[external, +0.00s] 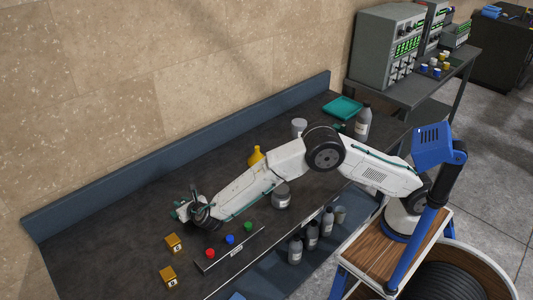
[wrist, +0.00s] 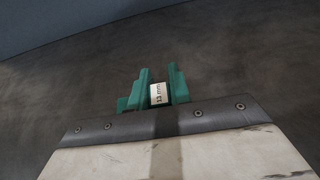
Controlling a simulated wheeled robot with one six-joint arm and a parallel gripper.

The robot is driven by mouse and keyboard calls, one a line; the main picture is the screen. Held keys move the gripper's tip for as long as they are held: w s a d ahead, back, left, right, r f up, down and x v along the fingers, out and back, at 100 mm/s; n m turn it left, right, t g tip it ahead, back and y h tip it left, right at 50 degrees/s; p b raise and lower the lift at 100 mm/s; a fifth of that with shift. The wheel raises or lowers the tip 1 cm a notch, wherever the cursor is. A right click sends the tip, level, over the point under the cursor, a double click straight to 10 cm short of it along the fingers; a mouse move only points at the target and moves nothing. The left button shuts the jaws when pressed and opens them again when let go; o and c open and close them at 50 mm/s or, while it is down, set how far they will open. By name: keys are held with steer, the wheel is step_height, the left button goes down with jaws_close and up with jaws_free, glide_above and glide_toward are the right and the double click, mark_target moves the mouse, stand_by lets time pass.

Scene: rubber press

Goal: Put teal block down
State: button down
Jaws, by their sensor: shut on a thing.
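The teal block (wrist: 178,86) shows in the wrist view just beyond the front edge of my wrist housing. My gripper (external: 184,209) is at the left end of my outstretched arm, low over the dark bench top, and is shut on the teal block. In the external view small teal parts show at the gripper, but block and fingers are hard to tell apart. I cannot tell whether the block touches the bench.
Two orange labelled cubes (external: 173,243) (external: 168,275) stand near the gripper. A panel with red (external: 210,253), blue (external: 229,239) and green (external: 248,226) buttons lies at the bench front. A grey jar (external: 281,196) and yellow funnel (external: 256,156) stand near my arm. A teal tray (external: 343,108) is farther back. Bench left is clear.

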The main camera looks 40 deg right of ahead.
steer(key=c, duration=1.3)
jaws_free()
steer(key=shift+f, duration=0.1)
steer(key=v, duration=1.2)
steer(key=shift+r, duration=0.2)
